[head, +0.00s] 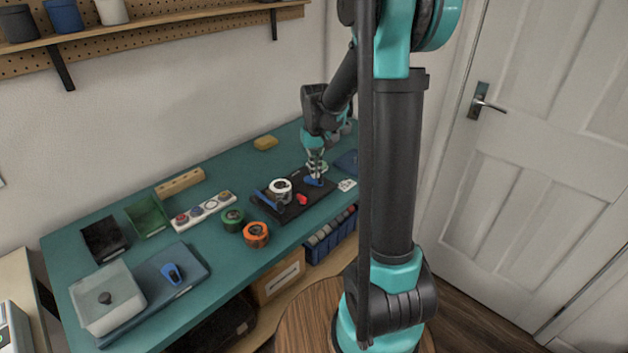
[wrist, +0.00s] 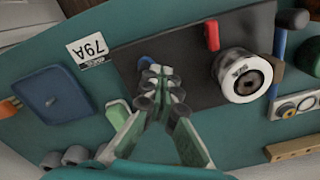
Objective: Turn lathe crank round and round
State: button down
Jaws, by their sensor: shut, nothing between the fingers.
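A small lathe stands on a black base plate (head: 283,213), which also shows in the wrist view (wrist: 135,50). Its round white body (head: 280,186) with a dark hollow centre is in the wrist view too (wrist: 235,82). A blue bar (head: 270,198) lies beside the body; in the wrist view the blue bar (wrist: 278,62) has a dark knob (wrist: 293,18) near its end. A red piece (head: 302,199) sits on the plate. My gripper (head: 316,170) is shut and empty over the plate's right end. A blue part (head: 313,182) shows just below it; contact is unclear. The fingers (wrist: 160,87) hide part of the plate.
A white 79A card (head: 347,185) and a blue tray (wrist: 52,92) lie beside the plate. Green (head: 232,220) and orange (head: 256,234) rolls and a button strip (head: 203,209) are to the left. A yellow block (head: 265,142) lies behind.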

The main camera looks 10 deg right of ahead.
jog(key=shift+s+f, duration=0.15)
jog(key=shift+f, duration=2)
jog(key=shift+d, duration=0.1)
